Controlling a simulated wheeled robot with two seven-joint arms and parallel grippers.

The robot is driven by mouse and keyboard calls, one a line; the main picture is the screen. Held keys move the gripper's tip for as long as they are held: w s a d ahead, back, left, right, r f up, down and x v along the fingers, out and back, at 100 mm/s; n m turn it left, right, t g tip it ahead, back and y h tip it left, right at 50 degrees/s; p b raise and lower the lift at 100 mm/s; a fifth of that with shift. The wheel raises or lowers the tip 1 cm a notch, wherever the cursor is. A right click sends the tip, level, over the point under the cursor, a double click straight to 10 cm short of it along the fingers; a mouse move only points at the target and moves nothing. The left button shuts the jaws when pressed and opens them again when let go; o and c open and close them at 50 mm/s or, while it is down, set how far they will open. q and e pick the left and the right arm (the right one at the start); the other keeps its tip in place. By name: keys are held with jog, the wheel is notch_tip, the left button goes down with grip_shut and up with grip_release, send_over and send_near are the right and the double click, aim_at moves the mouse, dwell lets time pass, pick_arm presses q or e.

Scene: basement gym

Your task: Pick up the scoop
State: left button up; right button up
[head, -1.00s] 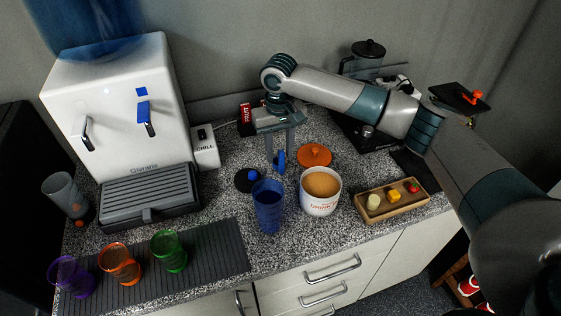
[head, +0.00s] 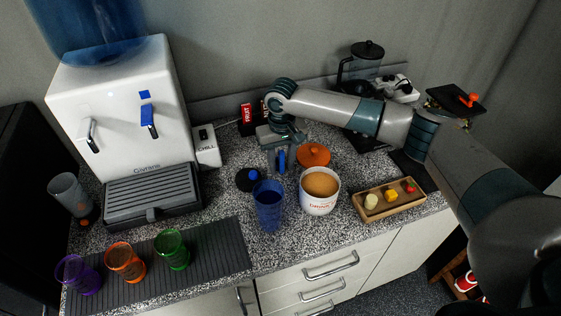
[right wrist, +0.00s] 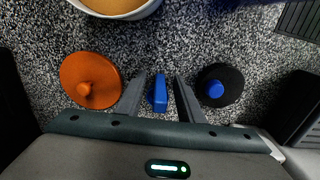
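The small blue scoop (head: 281,161) stands on the speckled counter behind the blue cup. It also shows in the right wrist view (right wrist: 160,94), between the two fingers. My right gripper (head: 281,165) points down over it, with a finger on each side. In the right wrist view the gripper (right wrist: 159,98) is open, with a gap between the scoop and each finger. The scoop's lower part is hard to make out. My left gripper is not in view.
A blue cup (head: 268,208) and a white tub of tan powder (head: 320,204) stand in front. An orange lid (head: 314,154) lies right of the gripper, a black lid with a blue knob (head: 246,180) left. A wooden tray (head: 375,213) lies farther right.

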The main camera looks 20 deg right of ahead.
aim_at(282, 151)
grip_shut()
jog(key=shift+r, duration=0.2)
jog(key=shift+r, duration=0.2)
notch_tip(282, 151, up, 3)
jog(key=shift+r+b, duration=0.15)
jog(key=shift+b, duration=0.9)
jog(key=s+r+b, duration=0.2)
jog(key=s+r, duration=0.5)
jog(key=s, duration=0.4)
jog(key=shift+s+d, duration=0.35)
